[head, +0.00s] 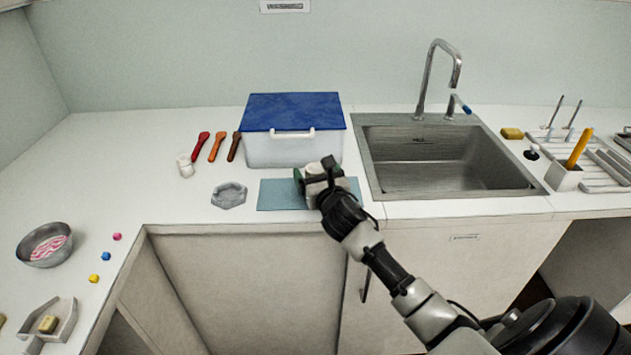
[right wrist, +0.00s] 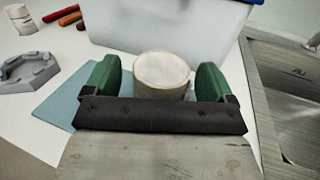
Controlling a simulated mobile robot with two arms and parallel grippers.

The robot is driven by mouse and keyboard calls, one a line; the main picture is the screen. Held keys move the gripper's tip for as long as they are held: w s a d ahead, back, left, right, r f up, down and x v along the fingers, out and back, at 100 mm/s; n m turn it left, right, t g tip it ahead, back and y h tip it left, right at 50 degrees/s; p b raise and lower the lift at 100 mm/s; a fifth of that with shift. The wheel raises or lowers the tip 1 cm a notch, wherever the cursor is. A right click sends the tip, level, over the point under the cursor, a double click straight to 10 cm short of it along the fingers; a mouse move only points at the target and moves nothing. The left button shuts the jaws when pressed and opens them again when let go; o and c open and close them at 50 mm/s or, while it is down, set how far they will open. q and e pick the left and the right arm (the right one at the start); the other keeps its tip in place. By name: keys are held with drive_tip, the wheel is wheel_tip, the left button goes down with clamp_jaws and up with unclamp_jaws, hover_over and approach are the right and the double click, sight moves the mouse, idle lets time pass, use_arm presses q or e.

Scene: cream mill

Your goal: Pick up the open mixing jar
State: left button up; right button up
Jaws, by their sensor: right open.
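A round jar (right wrist: 163,70) with a pale, whitish top stands between the green fingers of my right gripper (right wrist: 157,80) in the right wrist view. The fingers are open, one on each side, with a visible gap to the jar. The jar's lower part is hidden behind the gripper's dark bar. In the head view my right gripper (head: 320,174) is over the blue mat (head: 280,195) and largely hides the jar. My left gripper is not in view.
A blue-lidded box (head: 293,150) stands right behind the mat. A grey hexagonal tray (head: 229,195) and a small white jar (head: 186,166) are to the left, near several coloured spatulas (head: 216,146). The sink (head: 430,160) is to the right. The left counter has free room.

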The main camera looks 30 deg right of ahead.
drive_tip(key=c, duration=1)
drive_tip(key=shift+r, duration=0.1)
drive_tip(key=shift+r, duration=0.45)
drive_tip(key=r, duration=0.2)
drive_tip(key=d+r, duration=0.1)
drive_tip(key=shift+s+r+p, duration=0.3)
drive_tip(key=shift+s+r, duration=0.05)
drive_tip(key=shift+r, duration=0.05)
drive_tip(key=s+d+r, duration=0.6)
drive_tip(key=d, duration=0.2)
drive_tip(key=shift+s+d, duration=0.2)
drive_tip(key=shift+s, duration=0.05)
